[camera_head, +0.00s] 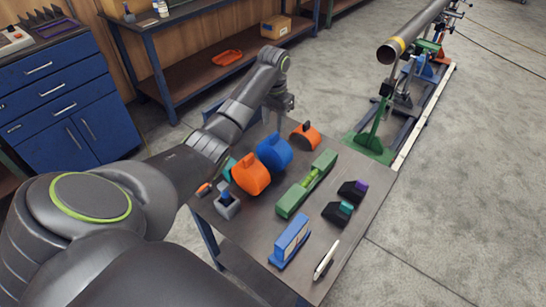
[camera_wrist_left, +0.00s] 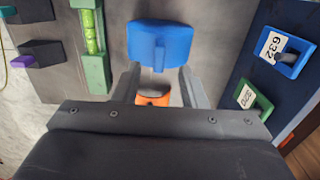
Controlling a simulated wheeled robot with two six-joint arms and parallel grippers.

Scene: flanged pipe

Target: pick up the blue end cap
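The blue end cap (camera_head: 274,152) stands on the table between two orange caps. It also shows in the left wrist view (camera_wrist_left: 160,44), ahead of and between the finger directions of my left gripper (camera_wrist_left: 160,82). In the head view my left gripper (camera_head: 280,108) is above the back part of the table, behind the blue cap, and apart from it. Its fingers are open, with no object seen held. Part of an orange cap (camera_wrist_left: 153,98) shows between the fingers in the wrist view. My right gripper is not in view.
A larger orange cap (camera_head: 251,173) is in front of the blue one, and a smaller orange cap (camera_head: 305,135) is behind right. A green level (camera_head: 306,184), dark blocks (camera_head: 338,212), a blue block (camera_head: 291,241) and a white pen (camera_head: 326,260) lie on the table (camera_head: 372,212).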

